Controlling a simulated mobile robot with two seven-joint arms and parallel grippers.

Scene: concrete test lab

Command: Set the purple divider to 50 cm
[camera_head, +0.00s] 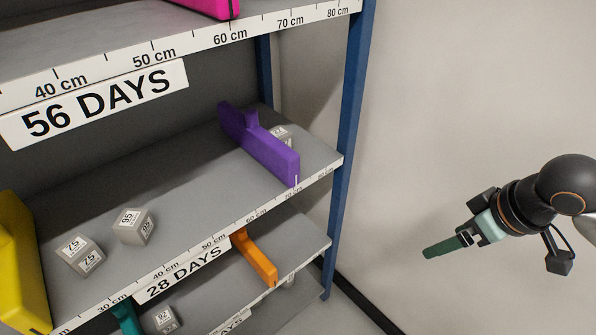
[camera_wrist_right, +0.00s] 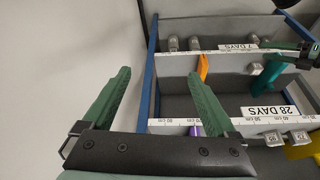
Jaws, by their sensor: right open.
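The purple divider (camera_head: 262,147) stands on the middle shelf labelled 28 DAYS, towards its right end. Its front end is at about the 70 cm mark of the shelf-edge scale (camera_head: 213,243). My right gripper (camera_head: 440,248) is to the right of the shelf, in front of the wall, clear of the divider. In the right wrist view its green fingers (camera_wrist_right: 160,80) are apart with nothing between them. A small part of the purple divider (camera_wrist_right: 195,130) shows there beside the right-hand finger. What looks like my left gripper (camera_wrist_right: 287,45) is at the upper right there; its opening is unclear.
A yellow divider (camera_head: 20,265) is at far left. An orange divider (camera_head: 256,259) is on the shelf below. A blue post (camera_head: 352,100) bounds the shelves.

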